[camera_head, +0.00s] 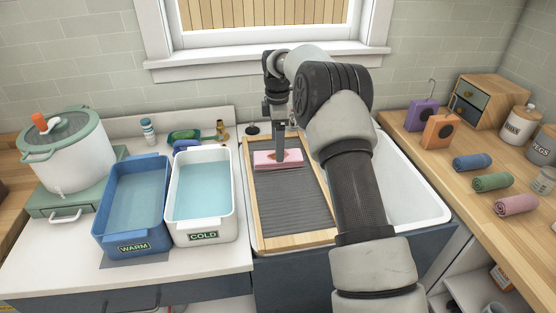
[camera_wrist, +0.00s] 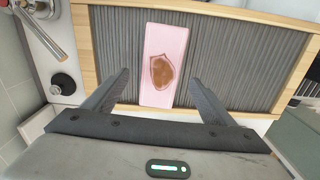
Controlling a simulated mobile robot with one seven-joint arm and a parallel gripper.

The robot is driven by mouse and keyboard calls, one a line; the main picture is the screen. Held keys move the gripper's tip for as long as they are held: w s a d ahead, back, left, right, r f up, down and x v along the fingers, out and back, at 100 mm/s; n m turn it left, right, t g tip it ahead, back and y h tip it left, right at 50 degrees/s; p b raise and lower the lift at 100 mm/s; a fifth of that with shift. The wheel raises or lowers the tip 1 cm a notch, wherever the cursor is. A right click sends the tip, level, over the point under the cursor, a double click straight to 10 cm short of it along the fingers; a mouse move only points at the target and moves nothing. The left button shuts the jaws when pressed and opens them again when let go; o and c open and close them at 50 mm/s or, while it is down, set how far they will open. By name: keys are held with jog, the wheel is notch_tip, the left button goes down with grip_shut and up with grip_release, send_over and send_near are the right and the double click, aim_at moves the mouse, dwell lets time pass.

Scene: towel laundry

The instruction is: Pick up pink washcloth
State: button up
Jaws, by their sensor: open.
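The pink washcloth (camera_head: 265,160) lies folded flat on the ridged washboard near its far end in the head view. In the wrist view the washcloth (camera_wrist: 152,62) is a pale pink rectangle with a brown stain on it. My gripper (camera_head: 280,152) reaches down over the washcloth. In the wrist view my gripper (camera_wrist: 160,85) is open, with one finger to each side of the washcloth and nothing held. The head view does not show clearly how high the fingertips are above the cloth.
The washboard (camera_head: 290,215) has a wooden frame and spans part of the white sink (camera_head: 420,197). The blue WARM tub (camera_head: 105,205) and white COLD tub (camera_head: 203,222) hold water at left. Rolled cloths, including a pink one (camera_head: 515,204), lie on the right counter.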

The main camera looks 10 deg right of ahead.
notch_tip(320, 180, down, 4)
jog(key=shift+d+r, duration=0.1)
jog(key=shift+r, duration=0.05)
jog(key=c, duration=1.2)
jog(key=shift+o, duration=0.2)
jog(key=shift+r, duration=0.1)
